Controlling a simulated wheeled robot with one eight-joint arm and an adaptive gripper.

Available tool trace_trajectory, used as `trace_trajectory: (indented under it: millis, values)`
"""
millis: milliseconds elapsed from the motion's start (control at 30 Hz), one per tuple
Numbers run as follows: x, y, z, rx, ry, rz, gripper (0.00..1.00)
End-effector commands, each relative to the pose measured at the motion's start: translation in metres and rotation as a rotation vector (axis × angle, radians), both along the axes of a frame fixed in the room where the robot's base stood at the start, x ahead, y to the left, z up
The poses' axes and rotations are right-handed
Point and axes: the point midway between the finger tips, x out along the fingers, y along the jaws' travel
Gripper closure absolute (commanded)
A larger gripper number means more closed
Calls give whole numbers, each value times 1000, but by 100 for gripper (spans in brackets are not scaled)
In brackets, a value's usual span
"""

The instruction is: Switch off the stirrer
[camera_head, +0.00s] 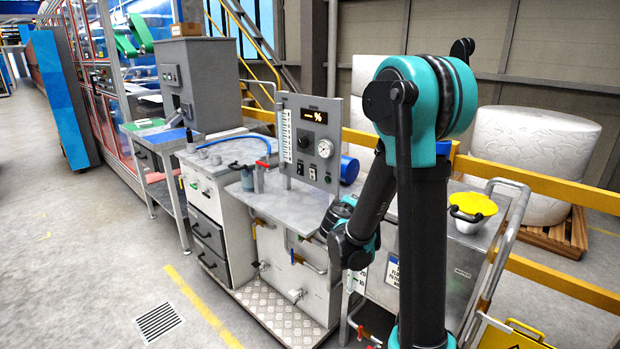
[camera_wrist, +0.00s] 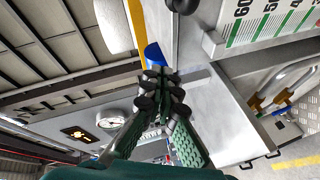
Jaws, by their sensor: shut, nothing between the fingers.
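A grey upright control panel (camera_head: 308,140) stands behind the steel bench in the head view. It carries a lit "%" display (camera_head: 313,115), a round gauge (camera_head: 325,149) and a row of small controls (camera_head: 312,173) along its lower part. I cannot tell which control belongs to the stirrer, and the stirrer itself is not clearly visible. My gripper (camera_wrist: 161,88) is shut and empty in the wrist view, its fingers together. The gauge (camera_wrist: 111,118) and display (camera_wrist: 77,133) show beyond the fingers there, and the fingers cover part of the panel. No contact is visible.
A steel tank (camera_head: 430,255) with a yellow-lidded pot (camera_head: 472,207) stands right of the panel, partly behind my arm. A yellow rail (camera_head: 540,187) and white wrapped bales (camera_head: 535,150) are behind.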

Motion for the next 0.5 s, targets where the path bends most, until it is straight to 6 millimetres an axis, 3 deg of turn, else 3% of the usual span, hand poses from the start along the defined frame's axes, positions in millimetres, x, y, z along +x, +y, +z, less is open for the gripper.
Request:
trace_trajectory:
  millis: [200, 500]
  values:
    - [48, 65, 4, -223, -105, 170, 100]
    - [77, 145, -10, -465, -198, 355, 100]
